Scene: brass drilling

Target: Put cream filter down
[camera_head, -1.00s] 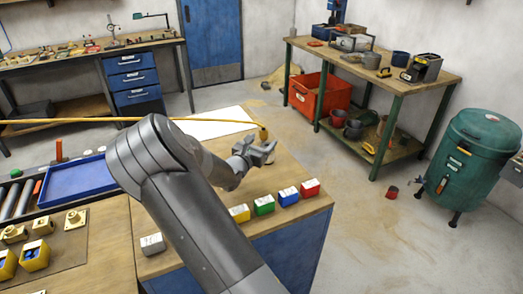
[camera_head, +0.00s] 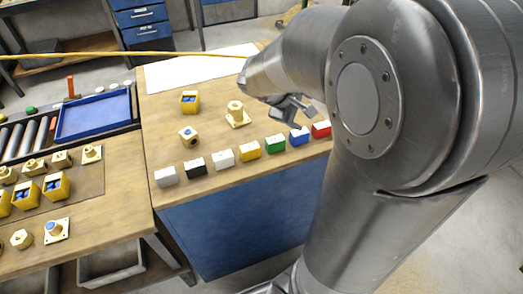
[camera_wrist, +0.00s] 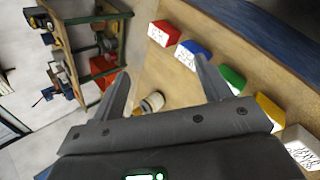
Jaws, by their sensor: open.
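A small cream cylinder with a dark band (camera_wrist: 152,102), which looks like the cream filter, shows in the wrist view between the two fingers, by the wooden bench top. A gap shows on both sides of it, and my gripper's body hides its near part. My gripper (camera_wrist: 162,68) is open, its fingers spread wide. In the head view my gripper (camera_head: 301,112) is low over the right part of the bench, behind the blue and red boxes. I cannot pick out the cream cylinder in that view.
The blue box (camera_head: 299,136), red box (camera_head: 321,129) and green box (camera_head: 275,142) stand in a row along the bench's front edge. A brass flanged part (camera_head: 237,113) and a yellow bin (camera_head: 189,102) stand left of my gripper. A blue tray (camera_head: 95,115) lies further left.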

